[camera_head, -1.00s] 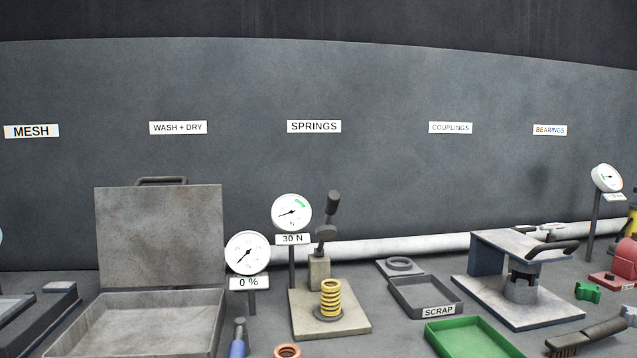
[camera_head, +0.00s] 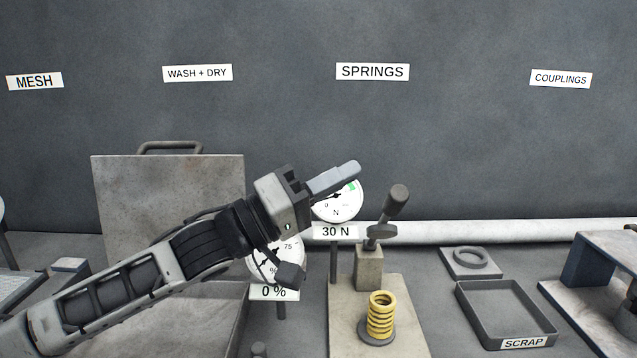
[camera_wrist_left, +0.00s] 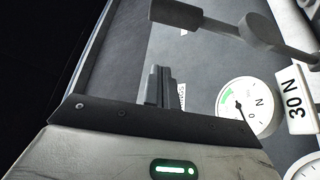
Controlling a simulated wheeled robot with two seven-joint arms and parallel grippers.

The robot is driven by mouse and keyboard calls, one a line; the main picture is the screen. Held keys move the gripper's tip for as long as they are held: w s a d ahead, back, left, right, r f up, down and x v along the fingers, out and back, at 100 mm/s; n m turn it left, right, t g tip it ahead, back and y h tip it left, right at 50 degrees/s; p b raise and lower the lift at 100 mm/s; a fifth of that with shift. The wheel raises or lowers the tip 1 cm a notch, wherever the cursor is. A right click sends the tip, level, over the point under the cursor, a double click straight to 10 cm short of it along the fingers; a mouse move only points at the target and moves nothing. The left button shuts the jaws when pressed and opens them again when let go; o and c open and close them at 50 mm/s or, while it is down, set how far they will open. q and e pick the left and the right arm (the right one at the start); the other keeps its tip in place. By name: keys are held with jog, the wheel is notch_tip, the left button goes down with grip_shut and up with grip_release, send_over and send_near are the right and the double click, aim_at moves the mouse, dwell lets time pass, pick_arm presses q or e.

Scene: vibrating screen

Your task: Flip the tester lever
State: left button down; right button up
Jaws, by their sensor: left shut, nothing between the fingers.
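The tester lever (camera_head: 397,202) is a dark handle rising, tilted right, from the grey post (camera_head: 369,267) of the spring tester. It also shows at the top of the left wrist view (camera_wrist_left: 178,14). A yellow spring (camera_head: 380,315) stands upright on the tester's base (camera_head: 350,332). My left gripper (camera_head: 357,168) is shut and empty, left of the lever and apart from it, in front of the dial (camera_head: 340,205) marked 30 N below. It partly hides that dial. In the left wrist view the shut fingers (camera_wrist_left: 158,88) point toward the lever. My right gripper is not in view.
A 0 % gauge (camera_head: 285,254) stands behind my left arm, partly hidden. An open grey case (camera_head: 160,190) is at the left. The scrap tray (camera_head: 500,300) and a ring on a plate (camera_head: 470,260) lie right of the tester. A pale pipe (camera_head: 480,233) runs behind.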

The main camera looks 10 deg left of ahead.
pick_arm(q)
jog(key=d, duration=0.2)
jog(key=d+f, duration=0.1)
jog(key=d, duration=0.1)
jog(key=shift+s+d+f, duration=0.15)
jog(key=shift+d, duration=0.1)
